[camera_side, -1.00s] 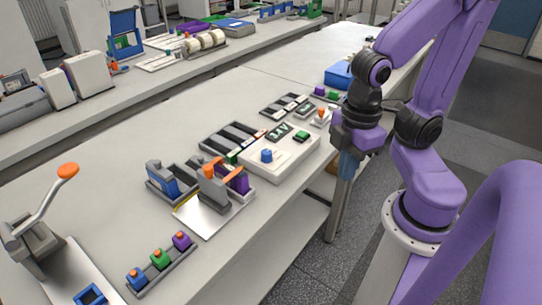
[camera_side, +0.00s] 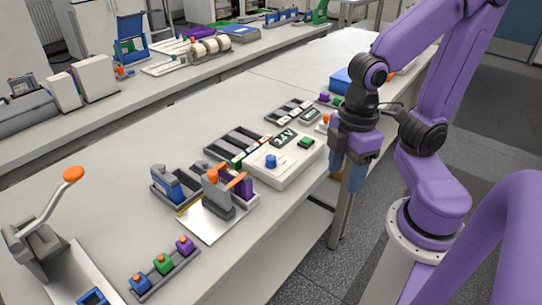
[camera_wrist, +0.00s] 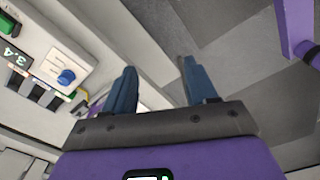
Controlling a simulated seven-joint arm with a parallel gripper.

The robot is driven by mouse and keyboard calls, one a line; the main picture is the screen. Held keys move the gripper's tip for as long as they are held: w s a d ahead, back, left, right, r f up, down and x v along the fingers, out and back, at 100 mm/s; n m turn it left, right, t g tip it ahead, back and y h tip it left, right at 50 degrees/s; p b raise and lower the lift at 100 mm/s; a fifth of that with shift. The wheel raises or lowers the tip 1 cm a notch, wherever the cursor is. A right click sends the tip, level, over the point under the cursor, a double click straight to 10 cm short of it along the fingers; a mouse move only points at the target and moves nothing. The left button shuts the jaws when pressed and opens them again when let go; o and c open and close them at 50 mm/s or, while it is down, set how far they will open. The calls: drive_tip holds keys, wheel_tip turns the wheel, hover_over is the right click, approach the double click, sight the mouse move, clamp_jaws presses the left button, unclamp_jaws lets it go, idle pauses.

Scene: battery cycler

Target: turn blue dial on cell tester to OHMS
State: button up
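The cell tester (camera_side: 285,178) is a white box near the table's front edge in the side view. Its blue dial (camera_side: 271,160) stands on the top face. In the wrist view the tester (camera_wrist: 92,43) is at upper left, with the blue dial (camera_wrist: 66,77) on its panel. The dial's labels are too small to read. My gripper (camera_side: 350,176) hangs to the right of the tester, beyond the table edge and apart from the dial. In the wrist view its two blue fingers (camera_wrist: 160,84) are spread with nothing between them, over the floor.
A green button (camera_side: 306,142) and a dark display (camera_side: 284,138) are near the dial. A grey slotted tray (camera_side: 236,142) lies behind the tester. A clamp fixture (camera_side: 215,195) stands to its left. The table edge runs between my gripper and the tester.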

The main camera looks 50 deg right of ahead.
drive_tip(key=w+r+m, duration=0.1)
drive_tip(key=w+r, duration=0.2)
drive_tip(key=w, duration=0.9)
drive_tip(key=m, duration=0.1)
approach(271, 157)
drive_tip(key=f, duration=0.9)
drive_tip(key=shift+w+a+f, duration=0.1)
drive_tip(key=shift+a, duration=0.1)
drive_tip(key=shift+c, duration=0.4)
clamp_jaws()
